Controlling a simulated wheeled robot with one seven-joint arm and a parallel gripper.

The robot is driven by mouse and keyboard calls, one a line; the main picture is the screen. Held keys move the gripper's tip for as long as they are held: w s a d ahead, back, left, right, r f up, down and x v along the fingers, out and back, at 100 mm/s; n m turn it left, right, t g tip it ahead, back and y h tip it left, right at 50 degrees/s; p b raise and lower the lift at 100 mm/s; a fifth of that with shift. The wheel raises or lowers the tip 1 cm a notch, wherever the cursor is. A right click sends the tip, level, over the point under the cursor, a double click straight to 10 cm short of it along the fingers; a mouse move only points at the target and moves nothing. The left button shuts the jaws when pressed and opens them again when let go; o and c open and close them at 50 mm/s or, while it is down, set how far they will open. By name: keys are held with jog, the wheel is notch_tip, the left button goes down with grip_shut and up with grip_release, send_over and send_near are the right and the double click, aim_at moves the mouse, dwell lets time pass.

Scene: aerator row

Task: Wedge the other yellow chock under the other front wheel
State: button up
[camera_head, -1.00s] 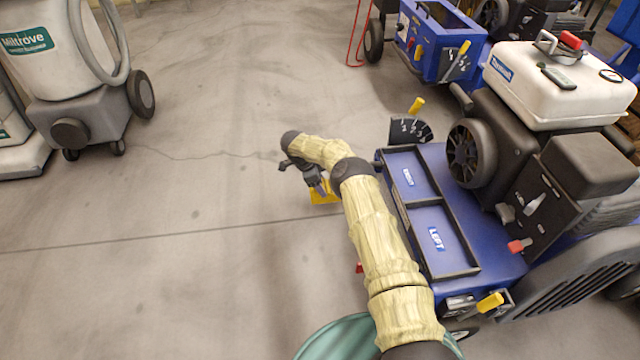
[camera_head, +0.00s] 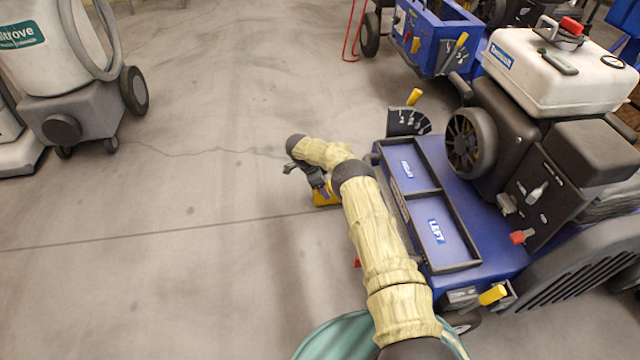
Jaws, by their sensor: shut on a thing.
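My gripper (camera_head: 318,184) is low over the floor beside the front of the blue aerator (camera_head: 474,242). It is shut on a yellow chock (camera_head: 324,199), of which only a part shows below the jaws; my arm hides the rest. The aerator's deck has two trays, one labelled LEFT (camera_head: 437,231) and the other with a label too small to read. A dark front wheel (camera_head: 466,323) shows partly at the near corner. The wheel on the far side is hidden behind the deck and my arm. The other chock cannot be made out.
A small red thing (camera_head: 358,262) shows beside my forearm, low near the aerator. A second blue machine (camera_head: 436,45) stands behind. A grey and white vacuum (camera_head: 78,90) stands at the left. The concrete floor (camera_head: 180,260) between is clear.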

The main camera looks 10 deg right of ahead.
jog(key=shift+d+f, duration=0.4)
jog(key=shift+d, duration=3.35)
jog(key=o, duration=1.5)
jog(key=shift+f, duration=0.1)
jog(key=p+v, duration=1)
jog(key=v, duration=0.7)
jog(key=shift+r, duration=0.25)
jog(key=shift+r+p, duration=0.15)
jog(key=shift+p, duration=0.2)
